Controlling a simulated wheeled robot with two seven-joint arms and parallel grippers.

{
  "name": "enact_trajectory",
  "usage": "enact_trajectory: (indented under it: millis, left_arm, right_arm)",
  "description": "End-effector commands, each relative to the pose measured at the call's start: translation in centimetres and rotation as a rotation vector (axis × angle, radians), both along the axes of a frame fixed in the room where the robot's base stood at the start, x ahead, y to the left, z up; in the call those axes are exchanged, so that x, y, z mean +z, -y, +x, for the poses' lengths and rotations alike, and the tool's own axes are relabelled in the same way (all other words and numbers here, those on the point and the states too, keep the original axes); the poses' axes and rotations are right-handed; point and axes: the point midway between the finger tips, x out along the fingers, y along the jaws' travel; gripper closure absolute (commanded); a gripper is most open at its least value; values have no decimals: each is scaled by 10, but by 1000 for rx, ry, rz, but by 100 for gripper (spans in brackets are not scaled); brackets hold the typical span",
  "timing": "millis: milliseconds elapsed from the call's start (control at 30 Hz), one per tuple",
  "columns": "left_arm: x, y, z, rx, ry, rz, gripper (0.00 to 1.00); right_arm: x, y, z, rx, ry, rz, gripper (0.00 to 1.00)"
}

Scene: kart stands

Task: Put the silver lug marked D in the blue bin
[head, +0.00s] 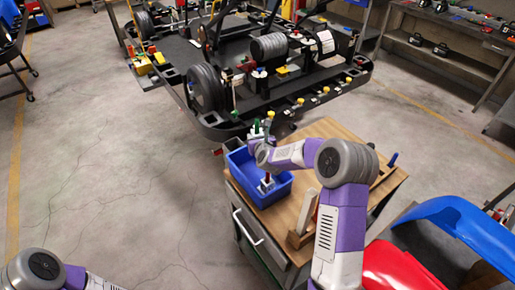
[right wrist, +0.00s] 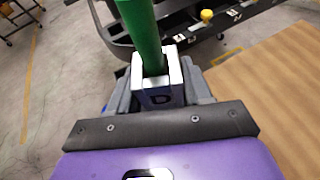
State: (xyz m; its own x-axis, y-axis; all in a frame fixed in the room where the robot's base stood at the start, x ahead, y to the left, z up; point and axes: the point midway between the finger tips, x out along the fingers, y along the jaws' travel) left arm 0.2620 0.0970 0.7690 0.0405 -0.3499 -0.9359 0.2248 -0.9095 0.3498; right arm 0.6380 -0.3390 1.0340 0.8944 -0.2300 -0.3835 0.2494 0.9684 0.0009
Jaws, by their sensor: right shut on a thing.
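The silver lug marked D (right wrist: 160,94) shows in the right wrist view with a green stem (right wrist: 144,30) standing up from it. My right gripper (right wrist: 160,98) is shut on this lug, one grey finger on each side. In the head view my right gripper (head: 256,142) is small and partly hidden by its own wrist, at the far side of the blue bin (head: 273,197). The blue bin stands on the wooden top of a cart.
The wooden cart top (head: 320,133) also bears a wooden block rack (head: 300,237) near my right arm. A black kart frame (head: 215,128) on a stand is just beyond the cart. Red (head: 395,268) and blue (head: 450,225) body panels lie at right. The floor (head: 110,170) at left is clear.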

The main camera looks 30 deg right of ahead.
Motion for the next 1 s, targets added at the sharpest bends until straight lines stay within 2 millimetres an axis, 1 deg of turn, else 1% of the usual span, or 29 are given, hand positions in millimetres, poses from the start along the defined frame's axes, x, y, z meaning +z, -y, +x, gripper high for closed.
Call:
enact_trajectory:
  millis: [67,200,300,567,1000]
  left_arm:
    - [0,0,0,0,0,0,26]
    - [-1,0,0,0,0,0,26]
    - [-2,0,0,0,0,0,26]
    - [-2,0,0,0,0,0,26]
    - [-16,0,0,0,0,0,26]
  right_arm:
    - [-5,0,0,-1,3,-2,93]
    - [-26,0,0,0,-1,-2,93]
    - [-36,0,0,0,3,-2,93]
    - [-35,0,0,0,5,-2,93]
    - [-43,0,0,-1,5,-2,93]
